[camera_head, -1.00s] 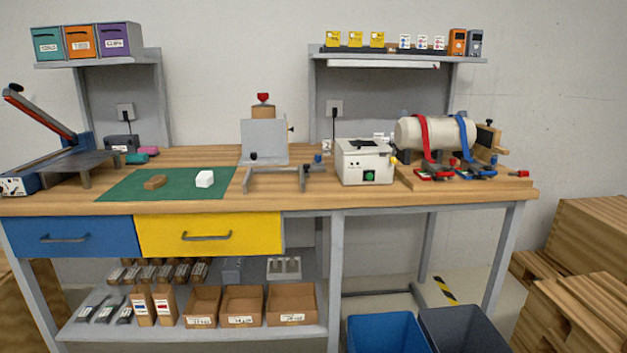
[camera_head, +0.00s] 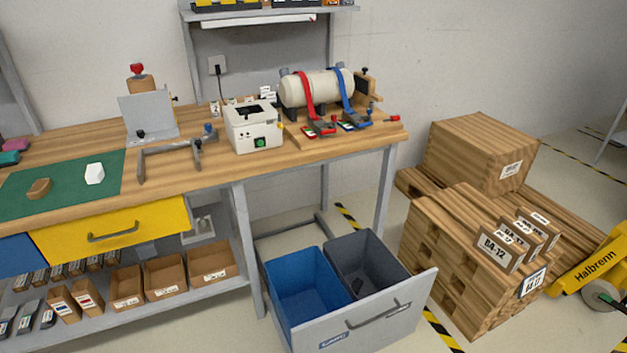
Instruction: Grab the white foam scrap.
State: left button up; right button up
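The white foam scrap (camera_head: 95,173) is a small white block on the green mat (camera_head: 62,192), near the mat's right end. The mat lies on the left part of the wooden workbench (camera_head: 190,163). A brown block (camera_head: 39,188) lies on the mat to the left of the foam. Nothing touches the foam or covers it. Neither of my grippers shows in the head view.
A metal clamp frame (camera_head: 175,150) and a white machine (camera_head: 253,128) stand right of the mat. Below, a pull-out with a blue bin (camera_head: 300,285) and a dark grey bin (camera_head: 370,268) stands before the bench. Wooden crates (camera_head: 478,155) and a yellow pallet jack (camera_head: 592,265) are right.

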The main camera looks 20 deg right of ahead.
aim_at(95, 174)
jog(key=z, duration=1.1)
jog(key=u, duration=1.75)
jog(key=i+j+z, duration=0.1)
jog(key=i+j, duration=0.35)
